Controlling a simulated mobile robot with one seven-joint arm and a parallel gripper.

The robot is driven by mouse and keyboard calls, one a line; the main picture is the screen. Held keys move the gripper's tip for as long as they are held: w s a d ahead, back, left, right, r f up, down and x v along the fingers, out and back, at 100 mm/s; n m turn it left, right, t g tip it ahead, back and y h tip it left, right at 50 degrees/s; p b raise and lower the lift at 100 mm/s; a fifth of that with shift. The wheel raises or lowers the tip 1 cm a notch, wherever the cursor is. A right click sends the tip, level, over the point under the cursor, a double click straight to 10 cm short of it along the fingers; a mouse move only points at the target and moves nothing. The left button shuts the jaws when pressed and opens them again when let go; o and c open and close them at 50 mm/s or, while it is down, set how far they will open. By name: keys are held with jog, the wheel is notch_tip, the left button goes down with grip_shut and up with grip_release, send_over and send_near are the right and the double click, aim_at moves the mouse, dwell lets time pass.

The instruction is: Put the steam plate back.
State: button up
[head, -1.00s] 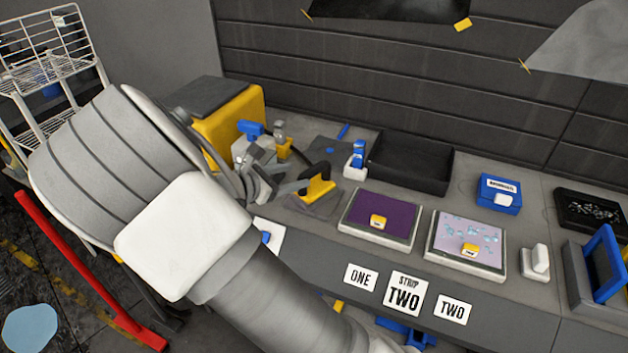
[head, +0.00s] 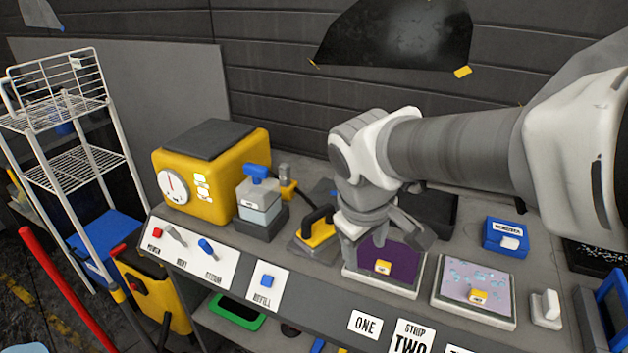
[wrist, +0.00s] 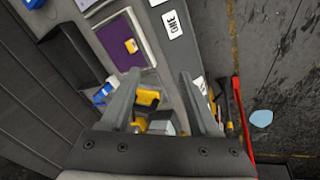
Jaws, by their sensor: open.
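The steam plate (head: 318,232), a yellow block with a black handle on a grey base, sits on the bench left of the purple pad. What looks like its yellow part (wrist: 147,97) shows between my fingers in the wrist view, farther off. My gripper (head: 381,246) is open and empty, just right of the steam plate and in front of the purple pad (head: 408,272) in the head view. In the wrist view my gripper (wrist: 158,77) has its two fingers wide apart. My wrist hides part of the bench behind it.
A yellow steamer box (head: 215,165) with a dial and a grey-blue canister (head: 259,205) stand to the left. A speckled pad (head: 474,289) and blue box (head: 506,236) lie right. The black tray (head: 440,208) is partly hidden. A white wire rack (head: 75,165) stands far left.

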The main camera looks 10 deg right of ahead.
jog(key=s+a+r+m+t+y, duration=0.2)
jog(key=s+r+m, duration=0.2)
jog(key=s, duration=0.4)
jog(key=shift+m+t, duration=0.3)
jog(key=shift+m, duration=0.3)
